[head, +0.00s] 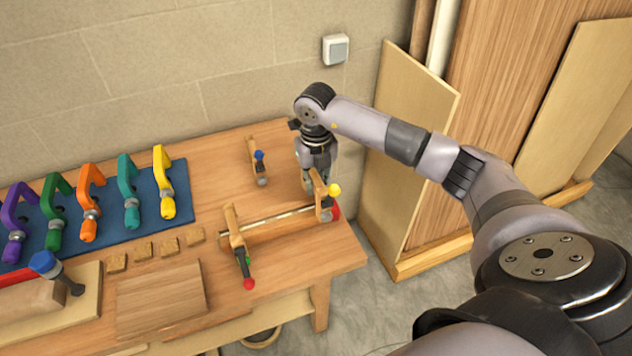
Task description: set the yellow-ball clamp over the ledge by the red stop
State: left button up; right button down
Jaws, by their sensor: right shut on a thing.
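The yellow-ball clamp (321,189) has a light wooden frame, a yellow ball and a dark spindle with a pale lower end. My right gripper (314,176) is shut on its upper part from above. The clamp is at the right end of the narrow wooden ledge (277,225), beside the red stop (336,212), which it partly hides. I cannot tell whether the clamp touches the ledge. A red-ball clamp (236,235) sits across the ledge's left end. A blue-ball clamp (252,160) stands farther back on the bench. My left gripper is not in view.
Several coloured clamps lie on a blue mat (180,205) at the left. Small wooden blocks (143,249) and a flat board (160,297) lie in front. The wooden bench (300,262) ends just right of the red stop. Panels (408,140) lean against the wall there.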

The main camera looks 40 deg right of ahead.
jog(key=shift+f+b, duration=1.1)
jog(key=shift+f, duration=0.45)
jog(key=shift+f, duration=0.25)
jog(key=shift+f+b, duration=1.35)
jog(key=shift+f, duration=0.15)
jog(key=shift+s+f, duration=0.1)
jog(key=shift+s, duration=0.05)
jog(key=shift+s+a+f+b, duration=0.2)
jog(key=shift+s+f+b, duration=0.05)
jog(key=shift+f+b, duration=0.15)
jog(key=c, duration=1.6)
grip_release()
jog(key=shift+c, duration=0.2)
jog(key=shift+o, duration=1)
jog(key=shift+w+f, duration=0.1)
jog(key=shift+w, duration=0.1)
jog(key=shift+d, duration=0.1)
